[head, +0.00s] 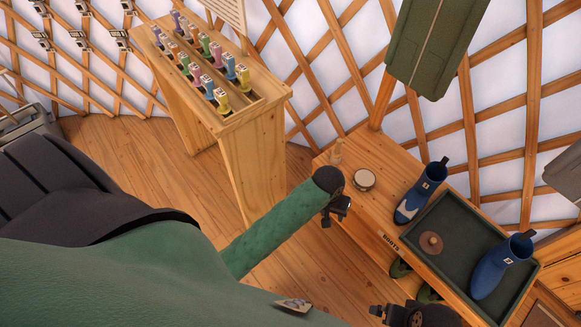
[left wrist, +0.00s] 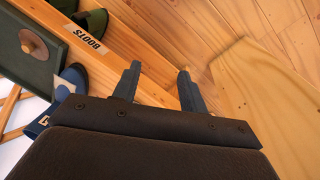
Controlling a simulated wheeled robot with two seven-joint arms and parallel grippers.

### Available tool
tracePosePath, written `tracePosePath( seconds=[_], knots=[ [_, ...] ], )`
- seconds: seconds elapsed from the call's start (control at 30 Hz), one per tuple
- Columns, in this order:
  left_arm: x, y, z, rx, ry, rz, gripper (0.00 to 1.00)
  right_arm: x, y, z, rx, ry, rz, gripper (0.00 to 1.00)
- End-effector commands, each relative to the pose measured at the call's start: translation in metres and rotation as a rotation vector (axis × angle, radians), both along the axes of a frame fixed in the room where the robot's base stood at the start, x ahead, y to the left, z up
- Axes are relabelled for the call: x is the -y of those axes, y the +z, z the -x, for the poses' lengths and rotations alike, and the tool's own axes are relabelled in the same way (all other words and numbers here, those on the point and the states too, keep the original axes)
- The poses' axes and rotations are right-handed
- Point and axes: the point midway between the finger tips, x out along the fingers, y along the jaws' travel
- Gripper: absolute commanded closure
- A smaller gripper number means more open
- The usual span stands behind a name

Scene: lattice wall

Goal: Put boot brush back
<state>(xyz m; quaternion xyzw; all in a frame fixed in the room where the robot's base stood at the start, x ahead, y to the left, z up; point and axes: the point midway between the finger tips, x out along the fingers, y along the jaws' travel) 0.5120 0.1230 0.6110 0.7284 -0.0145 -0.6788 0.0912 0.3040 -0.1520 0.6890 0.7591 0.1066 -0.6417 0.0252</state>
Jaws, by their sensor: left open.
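A round brown piece with a knob (head: 431,243), which looks like the boot brush, lies in the dark green boot tray (head: 452,215) between two blue boots. It also shows in the left wrist view (left wrist: 34,44) at the upper left. My left gripper (head: 337,212) is over the front left side of the wooden boot bench (head: 345,200), apart from the brown piece. In the left wrist view the left gripper (left wrist: 157,86) is open with nothing between its fingers. My right gripper (head: 392,314) is at the bottom edge, partly cut off; its jaw opening is unclear.
One blue boot (head: 420,190) stands at the tray's left edge, another (head: 500,265) in its right part. A round tin (head: 364,180) and small wooden peg (head: 336,155) are on the bench. Green footwear (head: 400,268) is below. A rack of colored items (head: 205,60) stands behind.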

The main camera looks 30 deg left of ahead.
Motion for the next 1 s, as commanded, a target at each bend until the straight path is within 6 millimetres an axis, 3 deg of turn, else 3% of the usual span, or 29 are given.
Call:
tracePosePath(
  seconds=[0.1, 0.4, 0.53, 0.7, 1.0],
  knots=[
    [0.002, 0.007, 0.044, 0.021, -0.059, 0.008, 0.57, 0.0, 0.0, 0.0, 0.001, 0.0, 0.0, 0.0],
    [-0.008, 0.04, 0.14, 0.08, -0.193, -0.006, 0.57, 0.0, 0.001, -0.002, 0.003, 0.0, -0.001, 0.0],
    [-0.017, 0.057, 0.174, 0.099, -0.237, -0.023, 0.57, 0.0, 0.001, -0.002, 0.004, 0.0, 0.0, 0.0],
    [-0.026, 0.073, 0.2, 0.113, -0.275, -0.043, 0.57, 0.001, 0.001, -0.002, 0.005, 0.001, 0.001, 0.0],
    [-0.029, 0.079, 0.208, 0.119, -0.288, -0.051, 0.57, 0.001, 0.0, -0.002, 0.004, 0.001, 0.002, 0.0]
  ],
)
